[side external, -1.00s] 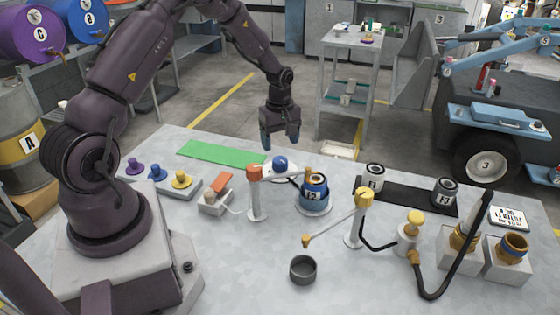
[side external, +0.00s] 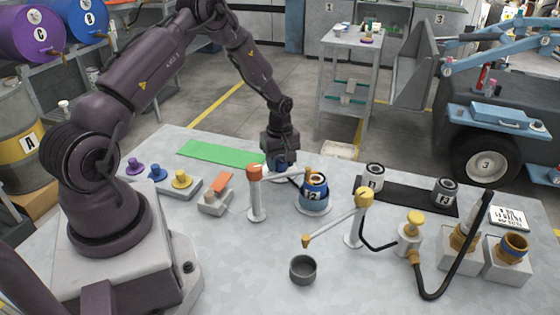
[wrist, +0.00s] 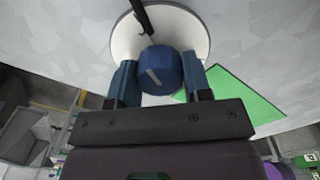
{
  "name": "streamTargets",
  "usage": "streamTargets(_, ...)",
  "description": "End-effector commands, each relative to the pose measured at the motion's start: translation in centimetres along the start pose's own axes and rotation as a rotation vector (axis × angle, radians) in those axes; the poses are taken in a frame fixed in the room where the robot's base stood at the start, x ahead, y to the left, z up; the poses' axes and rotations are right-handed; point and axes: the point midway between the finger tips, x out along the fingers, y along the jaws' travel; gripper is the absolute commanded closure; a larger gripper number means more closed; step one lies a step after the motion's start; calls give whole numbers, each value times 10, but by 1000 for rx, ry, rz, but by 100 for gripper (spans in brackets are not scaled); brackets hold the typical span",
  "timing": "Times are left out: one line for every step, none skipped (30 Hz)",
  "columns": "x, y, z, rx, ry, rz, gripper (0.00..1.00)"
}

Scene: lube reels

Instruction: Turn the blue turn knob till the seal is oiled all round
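The blue turn knob (wrist: 160,70) has a pale pointer line and sits on a round white base (wrist: 122,42). My gripper (wrist: 160,82) is down at the knob with one finger on each side of it. The fingers look very near the knob's sides; I cannot tell whether they touch it. In the side external view my gripper (side external: 281,162) hides most of the knob. A blue can marked 12 (side external: 315,193) stands on a round plate (side external: 318,211), right of the knob, with an orange spout at its top. Its seal is too small to judge for oil.
An orange-topped post (side external: 256,195) stands close to my gripper, and a yellow-topped post (side external: 355,220) farther right. A grey cup (side external: 303,269) is in front. Purple, blue and yellow knobs (side external: 158,175) are at left. A green strip (side external: 222,154) lies behind.

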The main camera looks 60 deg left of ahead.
Motion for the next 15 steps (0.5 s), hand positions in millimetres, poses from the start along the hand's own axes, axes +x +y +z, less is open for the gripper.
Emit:
streamTargets(0,0,0,0,0,0,79)
streamTargets(0,0,0,0,0,0,79)
streamTargets(0,0,0,1,0,0,79)
streamTargets(0,0,0,2,0,0,79)
streamTargets(0,0,0,4,0,0,79)
streamTargets(0,0,0,7,0,0,78)
streamTargets(0,0,0,11,0,0,78)
streamTargets(0,0,0,16,0,0,78)
streamTargets(0,0,0,26,0,0,78)
streamTargets(0,0,0,36,0,0,78)
streamTargets(0,0,0,46,0,0,78)
streamTargets(0,0,0,63,1,0,78)
streamTargets(0,0,0,78,1,0,78)
streamTargets(0,0,0,95,1,-1,78)
streamTargets(0,0,0,119,1,-1,78)
